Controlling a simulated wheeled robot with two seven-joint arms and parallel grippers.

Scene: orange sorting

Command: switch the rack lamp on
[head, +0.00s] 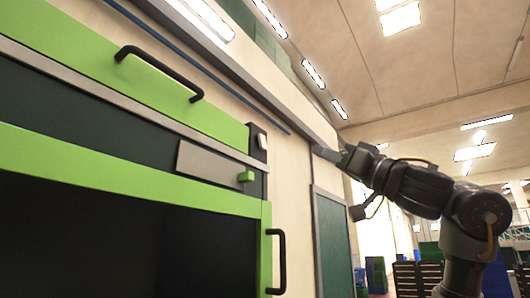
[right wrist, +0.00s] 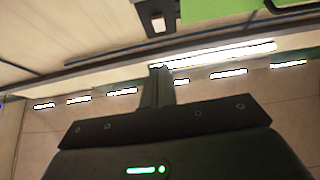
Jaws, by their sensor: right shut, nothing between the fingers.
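A black switch plate with a pale rocker (head: 262,141) sits at the right end of the upper green drawer front on the rack (head: 130,190). In the right wrist view the switch (right wrist: 158,22) shows near the top, beyond the fingertips. My right gripper (head: 318,152) is to the right of the switch in the head view, apart from it, with its fingers pointing left. Its fingers (right wrist: 158,72) are closed together and empty in the right wrist view. I cannot tell which of the bright strips, if any, is the rack lamp. My left gripper is not in view.
The rack has a black handle (head: 160,70) on the upper drawer, a grey plate with a green knob (head: 246,176), and another black handle (head: 277,262) low on the right. Blue bins (head: 376,275) and dark cabinets stand far behind. The space between gripper and switch looks clear.

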